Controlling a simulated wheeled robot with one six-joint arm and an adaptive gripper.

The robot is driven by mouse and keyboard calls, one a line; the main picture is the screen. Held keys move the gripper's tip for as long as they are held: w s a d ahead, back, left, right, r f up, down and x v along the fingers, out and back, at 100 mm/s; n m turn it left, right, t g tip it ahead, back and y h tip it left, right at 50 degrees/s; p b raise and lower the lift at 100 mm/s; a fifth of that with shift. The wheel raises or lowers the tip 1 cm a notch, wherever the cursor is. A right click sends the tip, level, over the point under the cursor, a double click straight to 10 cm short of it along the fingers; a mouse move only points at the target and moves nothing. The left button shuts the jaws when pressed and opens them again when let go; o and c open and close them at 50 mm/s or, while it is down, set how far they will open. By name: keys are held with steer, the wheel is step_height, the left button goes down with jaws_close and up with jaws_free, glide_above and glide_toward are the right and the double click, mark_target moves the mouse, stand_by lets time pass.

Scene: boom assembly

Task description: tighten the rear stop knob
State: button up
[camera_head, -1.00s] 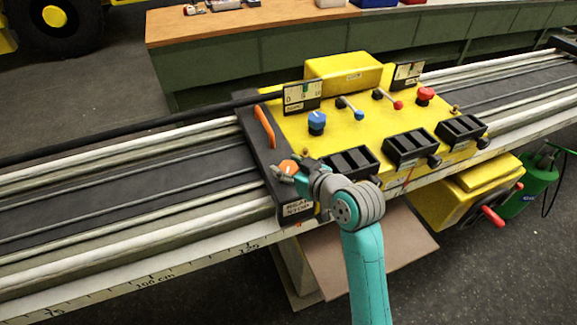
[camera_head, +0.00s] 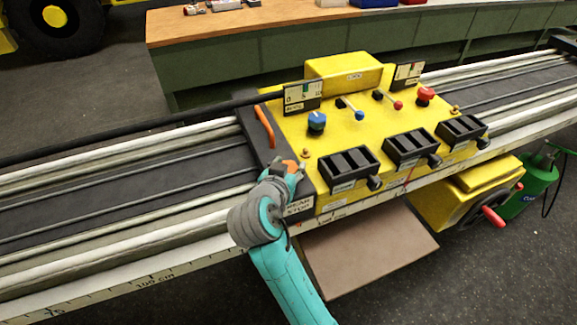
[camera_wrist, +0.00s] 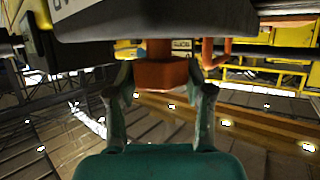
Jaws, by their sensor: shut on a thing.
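The rear stop is a dark block (camera_head: 252,120) across the rails at the left end of the yellow carriage, with a white "REAR STOP" label (camera_head: 298,206) on its front. The orange rear stop knob (camera_head: 290,164) is on the block, partly hidden by my gripper (camera_head: 288,172). In the wrist view the knob (camera_wrist: 160,76) sits under the dark block between my two fingers, and my gripper (camera_wrist: 163,88) is shut on it.
An orange handle (camera_head: 264,126) stands on the block behind the knob. The yellow carriage (camera_head: 340,130) carries a blue knob (camera_head: 317,122), a red knob (camera_head: 426,93), two levers and black trays. A brown panel (camera_head: 365,248) lies below the bench edge.

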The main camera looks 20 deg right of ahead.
steer(key=m+g+h, duration=0.3)
steer(key=m+g, duration=0.1)
steer(key=shift+w+m+h, duration=0.1)
steer(key=shift+m+h, duration=0.2)
steer(key=shift+m+g+h, duration=0.8)
steer(key=shift+m+g, duration=1.1)
steer(key=shift+g, duration=0.2)
steer(key=shift+f+g, duration=0.1)
steer(key=shift+g, duration=0.2)
steer(key=o, duration=1.1)
steer(key=shift+o, duration=0.3)
step_height(320, 180, up, 10)
steer(key=shift+r, duration=0.1)
